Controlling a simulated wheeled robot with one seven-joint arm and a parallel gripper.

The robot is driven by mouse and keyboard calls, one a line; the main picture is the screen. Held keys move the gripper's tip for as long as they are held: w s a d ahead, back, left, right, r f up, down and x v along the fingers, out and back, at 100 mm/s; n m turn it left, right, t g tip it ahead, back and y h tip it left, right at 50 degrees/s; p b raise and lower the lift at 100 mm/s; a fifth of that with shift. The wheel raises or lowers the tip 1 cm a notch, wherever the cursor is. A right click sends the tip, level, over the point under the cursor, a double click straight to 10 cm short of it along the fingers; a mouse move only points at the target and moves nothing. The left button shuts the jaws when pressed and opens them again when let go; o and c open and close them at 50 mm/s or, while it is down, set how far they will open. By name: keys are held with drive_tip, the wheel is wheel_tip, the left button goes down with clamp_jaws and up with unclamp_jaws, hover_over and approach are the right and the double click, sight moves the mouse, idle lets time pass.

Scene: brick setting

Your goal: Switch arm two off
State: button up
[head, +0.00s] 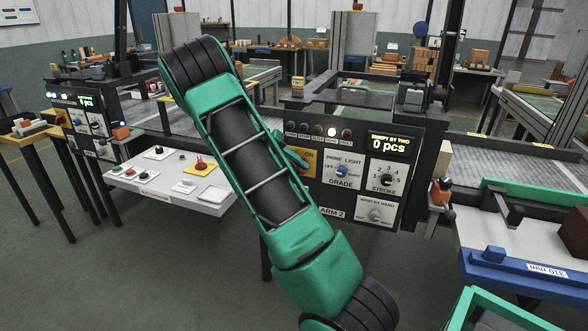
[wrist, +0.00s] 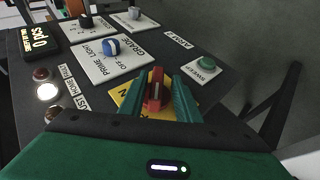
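The arm two panel (head: 410,150) carries the label ARM 2 (head: 333,213) and a display (head: 388,143) reading 0 pcs. Its yellow switch plate (head: 309,157) is partly hidden by my arm in the head view; the letters ON show. In the wrist view a red switch handle (wrist: 154,92) stands on the yellow plate (wrist: 126,97). My gripper (wrist: 159,84) has its green fingers on either side of the handle, close to it, with a narrow gap visible at the right finger. Whether the left finger touches it is unclear. The handle's exact setting is hard to read.
On the panel are a blue PRIME LIGHT knob (head: 342,171), a STROKE dial (head: 386,180) and a grey knob (head: 375,215). A white lamp (head: 331,132) is lit. A green button (wrist: 208,63) is near my right finger. A control shelf (head: 165,190) stands left; a blue-edged tray (head: 520,280) right.

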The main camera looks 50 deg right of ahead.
drive_tip(key=shift+d+r, duration=0.15)
drive_tip(key=shift+d, duration=0.05)
drive_tip(key=shift+s+a, duration=0.1)
idle(0.5)
drive_tip(key=v, duration=1)
drive_tip(key=shift+w+a, duration=0.25)
drive_tip(key=shift+w, duration=0.05)
drive_tip(key=shift+s+r, duration=0.1)
drive_tip(key=shift+r, duration=0.05)
